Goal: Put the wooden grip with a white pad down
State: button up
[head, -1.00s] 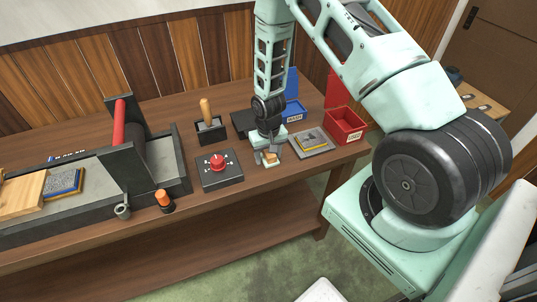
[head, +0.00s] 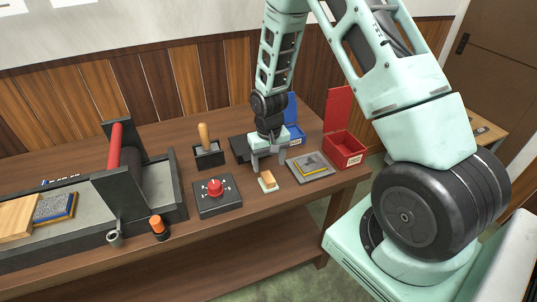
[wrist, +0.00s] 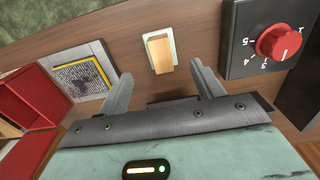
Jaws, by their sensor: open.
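The wooden grip with a white pad (head: 267,181) rests on the table near its front edge, between the black dial box and the grey plate. In the wrist view the wooden grip (wrist: 160,54) lies with its white pad against the tabletop, just beyond the fingertips and between their lines. My gripper (head: 268,165) is open and empty, with its two fingers apart just behind the grip. The open fingers also show in the wrist view (wrist: 161,83). Nothing is between them.
A dial box with a red knob (head: 217,195) stands left of the grip. A grey plate with a yellow-framed block (head: 310,166) lies right. A red bin (head: 343,148) and a blue bin (head: 293,131) stand behind. A roller press (head: 125,175) fills the left.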

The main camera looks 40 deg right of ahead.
aim_at(268, 177)
jog(key=s+a+r+n, duration=0.3)
jog(key=s+a+r, duration=0.1)
jog(key=a+r, duration=0.45)
jog(key=s+a+r+n, duration=0.3)
jog(key=s+a+r, duration=0.3)
jog(key=a, duration=0.4)
jog(key=s+a+r+n, duration=0.2)
jog(key=s+a+r, duration=0.1)
jog(key=s, duration=0.4)
jog(key=s+a+r+n, duration=0.3)
jog(key=s, duration=0.4)
jog(key=shift+r+y+b, duration=0.25)
jog(key=shift+y+b, duration=0.05)
jog(key=shift+b, duration=0.05)
jog(key=shift+s+a, duration=0.1)
notch_tip(268, 177, down, 2)
jog(key=shift+b, duration=1)
